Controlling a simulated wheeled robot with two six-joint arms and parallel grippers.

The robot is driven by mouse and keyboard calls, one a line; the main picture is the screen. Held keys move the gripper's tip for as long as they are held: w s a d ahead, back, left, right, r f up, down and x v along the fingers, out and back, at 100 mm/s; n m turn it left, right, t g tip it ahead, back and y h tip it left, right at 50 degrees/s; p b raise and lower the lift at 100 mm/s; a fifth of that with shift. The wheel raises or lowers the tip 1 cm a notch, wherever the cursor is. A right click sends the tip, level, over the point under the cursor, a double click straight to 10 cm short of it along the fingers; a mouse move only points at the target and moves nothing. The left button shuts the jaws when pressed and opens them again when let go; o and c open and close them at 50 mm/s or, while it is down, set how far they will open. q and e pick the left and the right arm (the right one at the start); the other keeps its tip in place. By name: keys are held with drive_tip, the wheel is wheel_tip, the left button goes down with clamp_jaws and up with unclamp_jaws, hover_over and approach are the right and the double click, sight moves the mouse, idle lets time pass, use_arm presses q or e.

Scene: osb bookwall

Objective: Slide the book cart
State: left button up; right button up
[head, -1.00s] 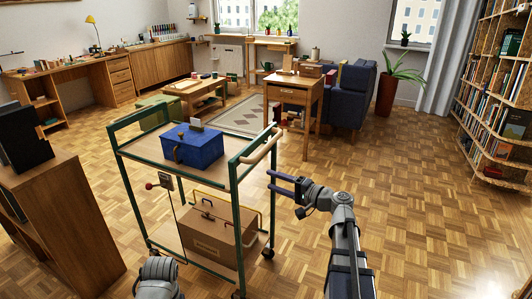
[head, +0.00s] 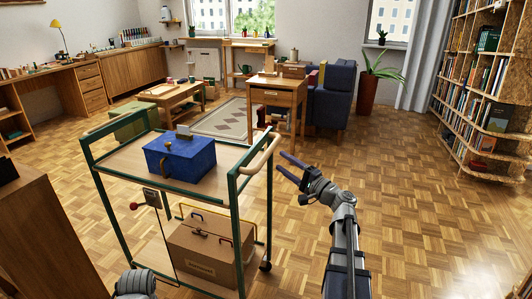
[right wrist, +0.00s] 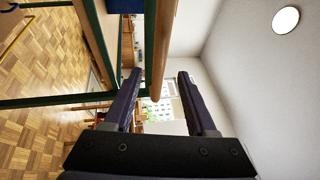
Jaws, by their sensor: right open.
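The book cart (head: 84,162) stands left of centre in the head view, with a green frame and two wooden shelves. Its wooden push handle (head: 262,155) is along the right end of the top. My right gripper (head: 281,162) is open and empty, just right of this handle. In the right wrist view the handle (right wrist: 162,45) shows between the two open fingers (right wrist: 158,78); I cannot tell whether they touch it. A blue box (head: 180,160) sits on the top shelf and a brown case (head: 212,258) on the lower one. My left gripper is out of view.
A wooden cabinet (head: 45,240) stands close left of the cart. A small wooden table (head: 277,94) and blue armchair (head: 332,98) are beyond it. A bookcase (head: 490,90) stands at the far right. The parquet floor (head: 410,190) is clear right of the cart.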

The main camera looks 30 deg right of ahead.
sight(268, 153)
drive_tip(key=p+x, duration=0.1)
drive_tip(key=x, duration=0.6)
drive_tip(key=shift+w+a, duration=0.15)
drive_tip(key=shift+w, duration=0.05)
drive_tip(key=shift+c, duration=0.2)
clamp_jaws()
idle(1.0)
